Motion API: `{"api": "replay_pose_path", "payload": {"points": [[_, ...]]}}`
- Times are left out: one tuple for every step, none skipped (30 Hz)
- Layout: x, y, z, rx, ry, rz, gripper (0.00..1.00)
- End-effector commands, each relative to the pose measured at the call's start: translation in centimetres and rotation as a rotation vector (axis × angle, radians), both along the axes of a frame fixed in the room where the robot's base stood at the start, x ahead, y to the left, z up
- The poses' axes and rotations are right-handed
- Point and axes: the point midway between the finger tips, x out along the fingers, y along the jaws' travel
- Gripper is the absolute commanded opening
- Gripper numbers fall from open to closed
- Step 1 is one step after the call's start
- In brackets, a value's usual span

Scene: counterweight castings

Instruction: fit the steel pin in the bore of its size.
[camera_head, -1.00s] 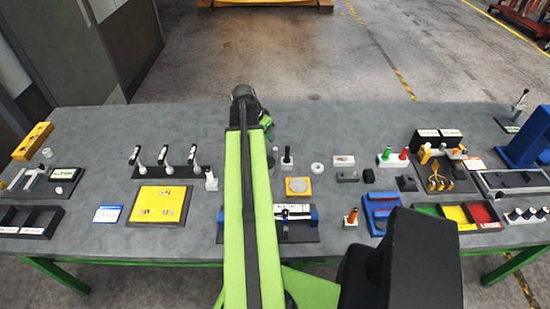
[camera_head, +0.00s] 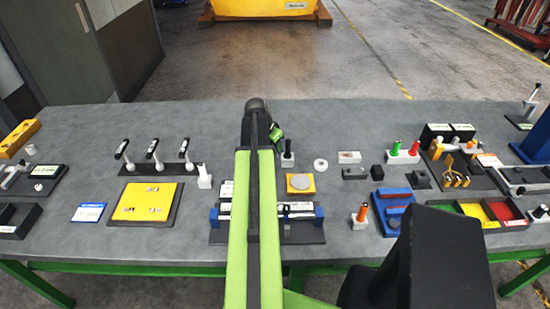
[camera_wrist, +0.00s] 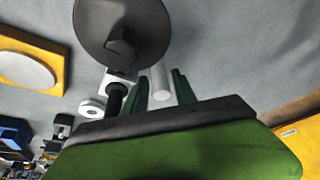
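In the wrist view my gripper (camera_wrist: 160,90) shows two dark green fingers with a plain light-grey cylinder between them, which looks like the steel pin (camera_wrist: 159,82). Both fingers seem to lie against it, and its end reaches slightly past the fingertips. Its lower part is hidden behind the palm. In the head view my gripper (camera_head: 276,134) is over the back-middle of the table, and the pin cannot be made out there. I cannot tell which thing carries the bores. A fixture with blue ends (camera_head: 317,214) is partly hidden by my arm.
A black-handled piece in a white block (camera_head: 287,158) stands near my gripper. A white ring (camera_head: 320,164) and an orange plate with a grey disc (camera_head: 300,183) are near it. The table's back strip is clear.

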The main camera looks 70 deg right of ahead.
Motion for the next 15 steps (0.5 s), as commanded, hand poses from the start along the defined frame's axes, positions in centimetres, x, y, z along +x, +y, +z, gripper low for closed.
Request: {"api": "replay_pose_path", "payload": {"points": [[-0.02,-0.12,-0.46,0.0,0.0,0.0,0.33],[-0.03,-0.11,-0.34,0.0,0.0,0.001,0.33],[-0.02,-0.09,-0.19,0.0,0.0,0.001,0.33],[-0.01,-0.08,-0.13,0.0,0.0,0.001,0.33],[-0.01,-0.07,-0.12,0.0,0.0,0.001,0.33],[-0.01,-0.06,-0.12,0.0,0.0,0.001,0.33],[0.0,-0.06,-0.11,0.0,0.0,0.001,0.29],[0.01,-0.06,-0.11,0.0,0.0,0.001,0.25],[0.01,-0.06,-0.1,0.0,0.0,0.001,0.2],[0.01,-0.05,-0.1,0.0,0.0,0.001,0.16],[0.01,-0.05,-0.1,0.0,0.0,0.001,0.12],[0.01,-0.04,-0.11,0.0,0.0,0.001,0.07],[0.01,-0.04,-0.11,0.0,0.0,0.001,0.03],[0.02,-0.05,-0.11,0.0,0.0,0.001,0.0],[0.02,-0.05,-0.11,0.0,0.0,0.001,0.0]]}}
